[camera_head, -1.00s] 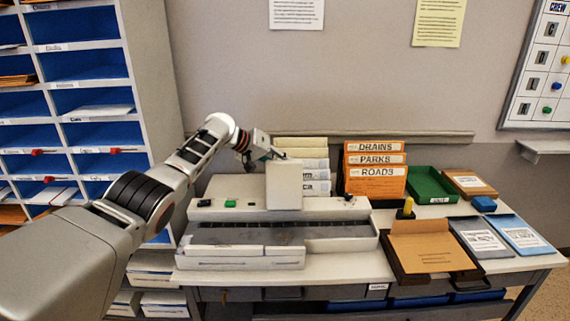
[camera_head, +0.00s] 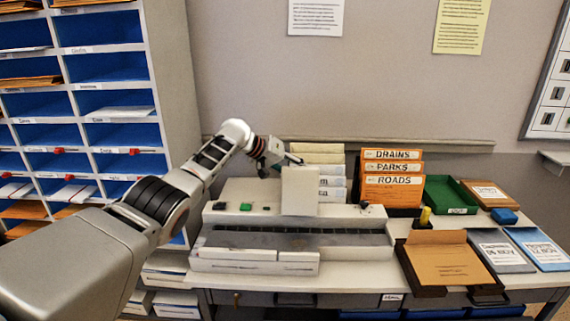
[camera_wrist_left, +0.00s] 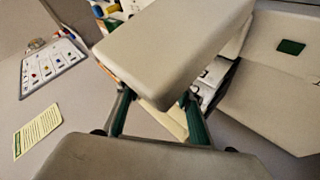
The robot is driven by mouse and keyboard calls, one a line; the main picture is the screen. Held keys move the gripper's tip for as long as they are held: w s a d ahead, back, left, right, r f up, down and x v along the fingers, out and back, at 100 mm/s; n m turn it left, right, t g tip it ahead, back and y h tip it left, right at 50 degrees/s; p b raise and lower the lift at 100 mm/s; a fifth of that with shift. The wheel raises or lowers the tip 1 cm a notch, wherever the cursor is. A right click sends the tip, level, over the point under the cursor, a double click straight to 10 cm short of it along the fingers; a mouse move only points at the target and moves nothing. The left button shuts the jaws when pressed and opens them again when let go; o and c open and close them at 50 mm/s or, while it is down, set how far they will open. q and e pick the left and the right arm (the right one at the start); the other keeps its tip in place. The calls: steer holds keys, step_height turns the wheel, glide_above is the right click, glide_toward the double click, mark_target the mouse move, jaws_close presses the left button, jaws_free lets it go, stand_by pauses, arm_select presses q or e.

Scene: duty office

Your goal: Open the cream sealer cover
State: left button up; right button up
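The cream sealer (camera_head: 265,220) sits on the table, with a green button and a dark slot along its front. A cream block (camera_head: 299,192), seemingly its cover, stands upright from its middle; I cannot tell how far it is raised. The block is large in the left wrist view (camera_wrist_left: 175,50). My left gripper (camera_head: 284,161) is at the block's top left edge. In the wrist view its two dark green fingers (camera_wrist_left: 160,115) are spread apart, tips partly hidden by the block. Whether they touch it is unclear. My right gripper is not in view.
Orange folders (camera_head: 392,180) and white binders (camera_head: 330,186) stand behind the sealer. A green tray (camera_head: 450,209) and a dark tray with a brown envelope (camera_head: 445,264) lie to the right. A pigeonhole rack (camera_head: 110,100) stands at the left. The wall is close behind.

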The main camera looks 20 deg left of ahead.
arm_select(q)
steer(key=v, duration=1.2)
steer(key=shift+a+f, duration=0.1)
steer(key=shift+a, duration=0.05)
